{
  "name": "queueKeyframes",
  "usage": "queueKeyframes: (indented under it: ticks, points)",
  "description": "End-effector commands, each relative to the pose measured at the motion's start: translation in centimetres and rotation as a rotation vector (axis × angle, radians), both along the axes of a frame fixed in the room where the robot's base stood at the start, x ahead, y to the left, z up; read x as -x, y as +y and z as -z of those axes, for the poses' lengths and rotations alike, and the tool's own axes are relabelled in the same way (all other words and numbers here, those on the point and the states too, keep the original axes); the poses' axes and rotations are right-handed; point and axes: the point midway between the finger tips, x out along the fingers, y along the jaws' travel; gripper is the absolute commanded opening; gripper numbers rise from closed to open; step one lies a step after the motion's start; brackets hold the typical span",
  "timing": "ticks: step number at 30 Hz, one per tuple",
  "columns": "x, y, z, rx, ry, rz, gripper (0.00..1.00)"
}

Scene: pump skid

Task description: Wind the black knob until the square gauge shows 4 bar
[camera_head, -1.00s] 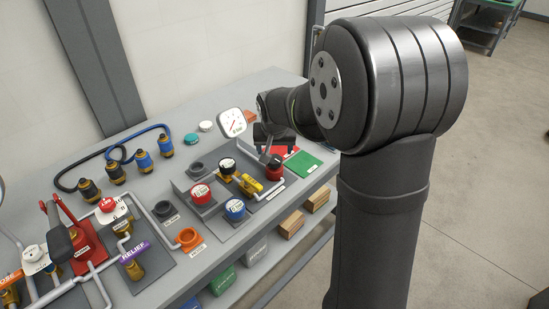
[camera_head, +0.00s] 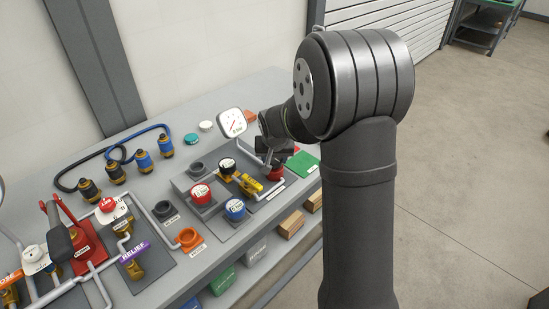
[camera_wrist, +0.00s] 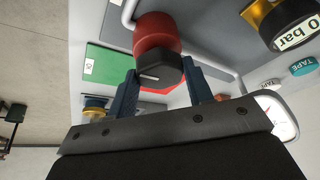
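The black knob (camera_wrist: 160,71) is a faceted cap on a red round body (camera_wrist: 158,35) in the wrist view. My gripper (camera_wrist: 161,80) has its two fingers spread, one on each side of the knob; I cannot tell if they touch it. In the head view my gripper (camera_head: 272,156) is over the red body (camera_head: 275,171) and hides the knob. The square gauge (camera_head: 232,122) is white with rounded corners and stands left of my gripper. Its needle is red, but the scale is too small to read. It shows partly in the wrist view (camera_wrist: 279,113).
A yellow valve (camera_head: 249,185), a red-capped part (camera_head: 200,194) and a blue-capped part (camera_head: 235,209) stand left of my gripper. A green pad (camera_head: 305,165) lies to its right. Pipes run beside the red body. The floor to the right is open.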

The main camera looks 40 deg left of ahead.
Motion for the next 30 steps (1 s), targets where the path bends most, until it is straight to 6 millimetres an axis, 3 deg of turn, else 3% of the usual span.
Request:
queueKeyframes:
  ticks: [14, 30]
  points:
    - [-0.07, -0.09, -0.01, 0.000, 0.001, -0.069, 0.24]
    - [-0.35, -0.21, -0.02, -0.001, 0.003, -0.487, 0.24]
